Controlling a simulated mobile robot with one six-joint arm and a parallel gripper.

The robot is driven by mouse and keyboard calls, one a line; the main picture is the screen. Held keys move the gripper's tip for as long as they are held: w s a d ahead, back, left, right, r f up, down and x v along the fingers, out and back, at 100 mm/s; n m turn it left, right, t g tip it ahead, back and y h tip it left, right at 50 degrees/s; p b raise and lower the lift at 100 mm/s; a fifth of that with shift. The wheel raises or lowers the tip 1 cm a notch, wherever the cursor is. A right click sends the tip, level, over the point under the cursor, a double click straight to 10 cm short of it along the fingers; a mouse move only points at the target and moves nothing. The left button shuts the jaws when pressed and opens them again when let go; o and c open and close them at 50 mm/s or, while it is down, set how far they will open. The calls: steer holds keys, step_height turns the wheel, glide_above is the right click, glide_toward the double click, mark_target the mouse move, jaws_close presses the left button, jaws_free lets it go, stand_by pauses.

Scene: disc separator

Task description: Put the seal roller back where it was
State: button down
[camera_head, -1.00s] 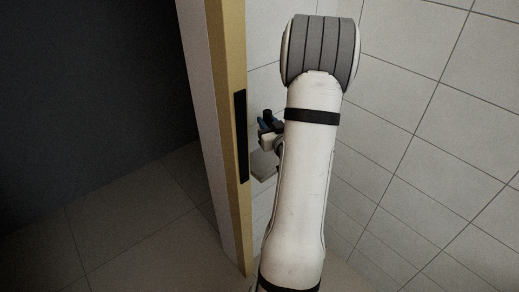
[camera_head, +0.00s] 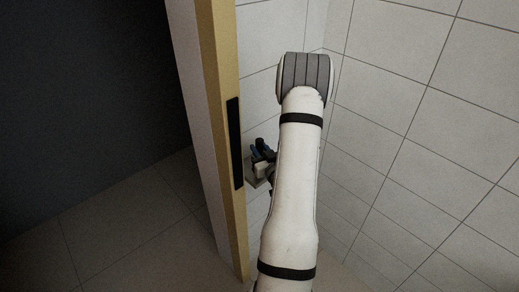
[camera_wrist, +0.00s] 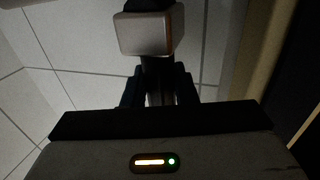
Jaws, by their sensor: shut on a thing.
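In the wrist view my gripper (camera_wrist: 160,90) has its two dark fingers closed on a dark, narrow part of the seal roller. A pale, rounded block with an orange-brown side, seemingly the roller's head (camera_wrist: 145,34), sticks out beyond the fingertips. In the head view the pale block (camera_head: 262,169) shows small beside dark and blue parts at my gripper (camera_head: 262,150), left of my white arm. My forearm hides much of the gripper there. I cannot tell whether the roller touches anything.
A small pale ledge (camera_head: 252,184) shows just below the gripper, beside the yellowish upright panel edge (camera_head: 218,110) with its black strip (camera_head: 235,143). Light tiled walls (camera_head: 420,150) stand behind and to the right. Open tiled floor (camera_head: 120,220) lies left of the panel.

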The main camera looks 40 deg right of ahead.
steer(key=shift+f+b, duration=0.2)
steer(key=shift+b, duration=0.15)
steer(key=c, duration=1.2)
jaws_free()
steer(key=shift+o, duration=0.2)
steer(key=shift+r+p, duration=0.2)
steer(key=shift+p, duration=0.1)
steer(key=shift+s, duration=0.15)
steer(key=p+v, duration=0.4)
steer(key=v, duration=0.7)
steer(key=shift+s, duration=0.3)
